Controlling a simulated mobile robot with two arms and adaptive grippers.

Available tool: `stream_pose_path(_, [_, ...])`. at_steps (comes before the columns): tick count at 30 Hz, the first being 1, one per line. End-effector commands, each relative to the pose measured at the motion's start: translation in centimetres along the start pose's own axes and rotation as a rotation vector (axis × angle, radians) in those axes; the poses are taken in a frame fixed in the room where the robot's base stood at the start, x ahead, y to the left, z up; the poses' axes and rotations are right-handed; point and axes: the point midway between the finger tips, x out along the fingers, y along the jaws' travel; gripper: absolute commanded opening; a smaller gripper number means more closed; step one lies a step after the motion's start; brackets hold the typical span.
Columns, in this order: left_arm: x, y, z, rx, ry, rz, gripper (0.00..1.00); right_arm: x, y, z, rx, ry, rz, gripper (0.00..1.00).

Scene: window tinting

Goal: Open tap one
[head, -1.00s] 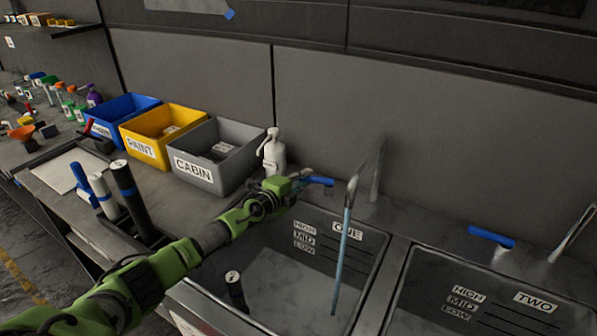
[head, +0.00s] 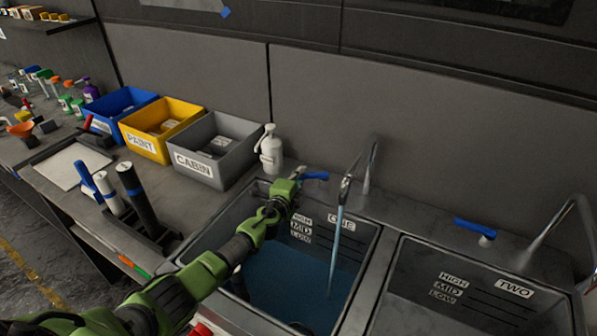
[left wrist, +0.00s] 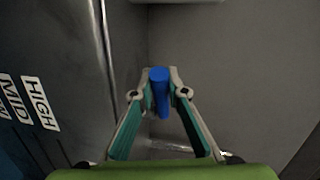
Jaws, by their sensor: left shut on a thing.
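My left gripper (head: 298,174) is at the blue handle of tap one (head: 316,176), behind sink one. In the left wrist view my left gripper (left wrist: 160,82) is shut on the blue tap handle (left wrist: 161,95), which lies between its fingertips. Tap one's curved spout (head: 346,188) pours a stream of water (head: 335,245) into sink one. Blue water (head: 290,290) stands in sink one below the HIGH, MID and LOW labels (head: 300,230). My left arm hides part of the sink's left side. My right gripper is not in view.
Sink two (head: 440,318) with its own blue tap handle (head: 475,229) stands to the right. A white pump bottle (head: 270,150) and a grey CABIN bin (head: 200,165) stand to the left of the tap. Yellow and blue bins, rolls and a white board are further left.

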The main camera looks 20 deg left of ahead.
Motion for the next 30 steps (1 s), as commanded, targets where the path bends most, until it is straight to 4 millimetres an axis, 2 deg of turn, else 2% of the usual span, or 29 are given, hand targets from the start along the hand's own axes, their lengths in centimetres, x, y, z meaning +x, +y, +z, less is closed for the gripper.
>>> stream_pose_path(8, [-0.7,0.4,-0.8,-0.034,-0.15,-0.007,0.0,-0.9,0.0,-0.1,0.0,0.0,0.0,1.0])
stream_pose_path(18, [-2.0,1.3,-1.9,-0.081,-0.414,-0.029,0.0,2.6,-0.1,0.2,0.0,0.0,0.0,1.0])
stream_pose_path(24, [-2.5,1.3,-2.3,-0.095,-0.511,-0.035,0.0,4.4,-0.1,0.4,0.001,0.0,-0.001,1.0])
stream_pose_path(30, [-2.7,1.2,-2.6,-0.104,-0.56,-0.038,0.0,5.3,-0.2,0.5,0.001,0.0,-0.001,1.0])
